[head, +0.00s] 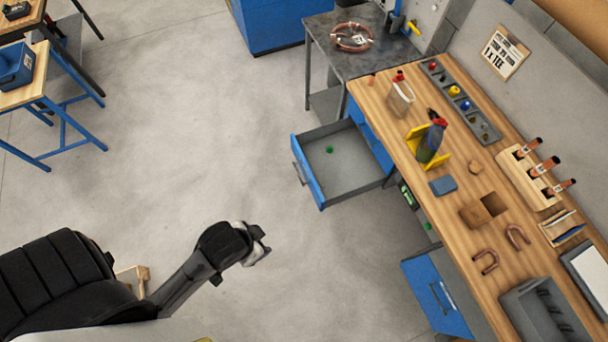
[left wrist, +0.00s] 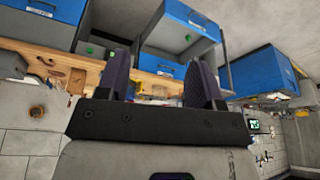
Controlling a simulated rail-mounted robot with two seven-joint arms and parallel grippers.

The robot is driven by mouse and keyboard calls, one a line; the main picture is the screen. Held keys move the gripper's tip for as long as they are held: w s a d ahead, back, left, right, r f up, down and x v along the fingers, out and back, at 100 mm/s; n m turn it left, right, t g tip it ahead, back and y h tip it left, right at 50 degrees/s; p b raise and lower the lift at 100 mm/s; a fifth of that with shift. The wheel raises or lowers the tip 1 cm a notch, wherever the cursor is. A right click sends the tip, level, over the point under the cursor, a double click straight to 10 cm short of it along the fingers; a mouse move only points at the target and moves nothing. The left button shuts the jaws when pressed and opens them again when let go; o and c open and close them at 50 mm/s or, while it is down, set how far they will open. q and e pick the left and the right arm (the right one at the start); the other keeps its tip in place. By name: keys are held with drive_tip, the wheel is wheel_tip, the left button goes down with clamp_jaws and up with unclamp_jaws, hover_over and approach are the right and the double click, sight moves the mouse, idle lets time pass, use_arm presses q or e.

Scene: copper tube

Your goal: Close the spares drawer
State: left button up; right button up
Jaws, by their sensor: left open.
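An open drawer with a blue front (head: 308,172) and grey inside (head: 345,175) sticks out from the workbench in the head view. Labelled blue drawer fronts show in the left wrist view (left wrist: 192,22), but the labels are too small to read, so I cannot tell which is the spares drawer. My left gripper (head: 262,250) is open and empty over the floor, left of both drawers and apart from them. Its two fingers show in the left wrist view (left wrist: 163,62). My right gripper is not in view.
A small green item (head: 329,150) lies in the upper open drawer. The floor between my gripper and the drawers is clear.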

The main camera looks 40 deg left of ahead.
use_arm(q)
drive_tip(key=shift+s+f, duration=0.1)
drive_tip(key=shift+s, duration=0.1)
drive_tip(key=shift+a, duration=0.1)
drive_tip(key=shift+c, duration=0.2)
